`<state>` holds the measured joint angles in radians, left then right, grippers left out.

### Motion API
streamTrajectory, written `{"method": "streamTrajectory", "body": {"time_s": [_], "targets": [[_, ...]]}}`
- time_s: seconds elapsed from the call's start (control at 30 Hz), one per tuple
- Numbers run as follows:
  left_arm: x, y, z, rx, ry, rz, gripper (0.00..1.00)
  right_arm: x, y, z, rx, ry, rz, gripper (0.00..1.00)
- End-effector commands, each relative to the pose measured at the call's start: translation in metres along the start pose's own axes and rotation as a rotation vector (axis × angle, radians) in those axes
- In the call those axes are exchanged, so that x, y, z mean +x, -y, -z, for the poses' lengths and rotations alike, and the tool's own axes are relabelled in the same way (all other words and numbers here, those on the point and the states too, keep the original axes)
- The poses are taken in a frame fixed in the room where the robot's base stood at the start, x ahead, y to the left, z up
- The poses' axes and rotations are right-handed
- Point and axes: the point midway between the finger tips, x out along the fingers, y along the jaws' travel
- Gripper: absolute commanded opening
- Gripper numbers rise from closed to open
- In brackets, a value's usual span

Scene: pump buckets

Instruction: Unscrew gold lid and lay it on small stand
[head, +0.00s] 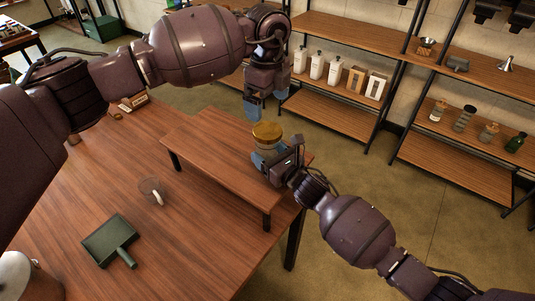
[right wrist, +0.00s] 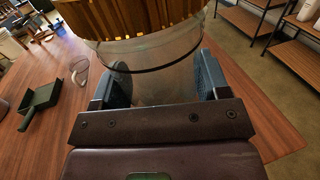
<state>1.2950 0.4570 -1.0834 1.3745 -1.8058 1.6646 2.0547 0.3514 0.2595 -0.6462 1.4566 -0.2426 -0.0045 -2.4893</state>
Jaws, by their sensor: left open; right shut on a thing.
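The gold lid (head: 267,131) sits on top of a clear glass jar at the right end of the small wooden stand (head: 205,150). My right gripper (head: 268,158) is shut around the jar's body, below the lid. In the right wrist view, the glass jar (right wrist: 165,85) is between the two blue-grey fingers, with the ribbed gold lid (right wrist: 135,15) above it. My left gripper (head: 262,100) is open and empty, pointing down just above the lid and apart from it. The jar's base is hidden by my right gripper.
The stand rests on a wooden table (head: 70,190). A clear cup (head: 152,190) and a dark green scoop (head: 109,240) lie left of the stand. A pale container (head: 22,275) is at the lower left. Shelves with bottles (head: 317,65) stand behind. The stand's left part is bare.

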Motion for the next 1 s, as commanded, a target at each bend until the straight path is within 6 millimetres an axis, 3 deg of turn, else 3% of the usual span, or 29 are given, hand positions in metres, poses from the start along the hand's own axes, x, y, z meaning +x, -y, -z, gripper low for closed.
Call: {"method": "streamTrajectory", "body": {"time_s": [0.03, 0.2, 0.37, 1.0], "targets": [[0.0000, 0.0000, 0.0000, 0.000, 0.000, 0.000, 0.98, -0.0002, 0.0000, 0.0002, 0.000, 0.000, 0.000, 0.26], [0.0000, 0.0000, 0.0000, 0.028, 0.000, 0.000, 0.98, -0.0002, 0.0000, 0.0002, 0.000, 0.000, 0.000, 0.03], [-0.0001, 0.0000, 0.0000, 0.160, 0.000, 0.000, 0.98, -0.0002, 0.0000, 0.0003, 0.000, 0.000, 0.000, 0.02], [0.0000, 0.0001, 0.0004, 1.064, 0.001, 0.000, 0.98, -0.0003, 0.0001, 0.0004, 0.000, -0.001, 0.000, 0.02]]}}
